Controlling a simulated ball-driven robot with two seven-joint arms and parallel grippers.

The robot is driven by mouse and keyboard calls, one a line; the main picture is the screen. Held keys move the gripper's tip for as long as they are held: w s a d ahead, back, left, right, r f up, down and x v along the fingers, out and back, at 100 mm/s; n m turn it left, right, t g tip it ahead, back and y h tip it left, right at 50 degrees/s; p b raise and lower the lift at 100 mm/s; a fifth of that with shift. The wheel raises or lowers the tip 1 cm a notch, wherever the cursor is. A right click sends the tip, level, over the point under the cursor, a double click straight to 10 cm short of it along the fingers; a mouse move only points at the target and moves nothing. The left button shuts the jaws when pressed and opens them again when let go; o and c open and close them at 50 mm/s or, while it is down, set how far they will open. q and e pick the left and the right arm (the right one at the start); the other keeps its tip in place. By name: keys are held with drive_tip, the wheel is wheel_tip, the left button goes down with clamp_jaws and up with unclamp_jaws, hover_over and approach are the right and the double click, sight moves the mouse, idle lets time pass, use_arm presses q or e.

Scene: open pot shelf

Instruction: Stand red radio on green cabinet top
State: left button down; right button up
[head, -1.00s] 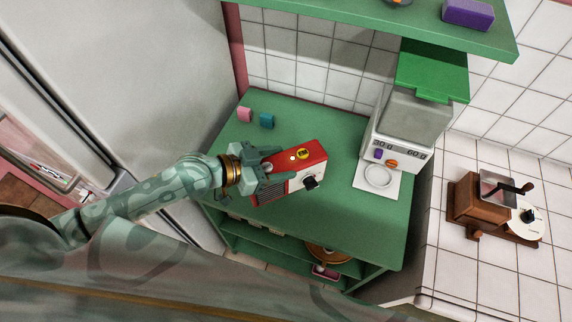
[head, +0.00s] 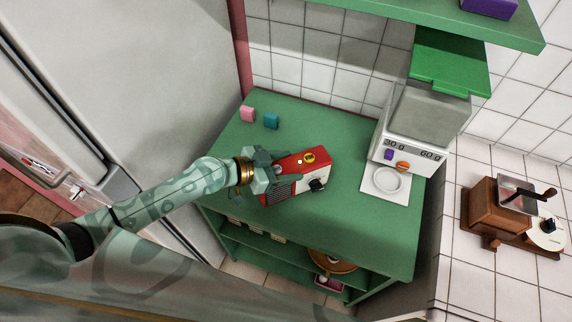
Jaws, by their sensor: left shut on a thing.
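The red radio (head: 292,168) has a red top with a yellow round mark and a pale front with a grille and a black knob. It is at the green cabinet top (head: 335,225), near the middle. I cannot tell whether its underside touches the surface. My left gripper (head: 278,178) is shut on the radio from its left side, and its fingers hide part of the radio. My right gripper is not in view.
A white dispenser (head: 409,150) with a tray stands at the right. A brown grinder (head: 494,208) is farther right. A green shelf (head: 440,18) overhangs the back.

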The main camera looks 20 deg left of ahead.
use_arm(q)
drive_tip(key=shift+c, duration=2.2)
unclamp_jaws()
drive_tip(key=shift+f, duration=0.1)
drive_tip(key=shift+s+a+r, duration=0.1)
drive_tip(key=shift+a+r, duration=0.05)
drive_tip(key=shift+r, duration=0.05)
drive_tip(key=b+v, duration=0.3)
drive_tip(key=v, duration=0.8)
drive_tip(key=shift+s+r, duration=0.2)
drive_tip(key=shift+s, duration=0.05)
drive_tip(key=shift+a, duration=0.15)
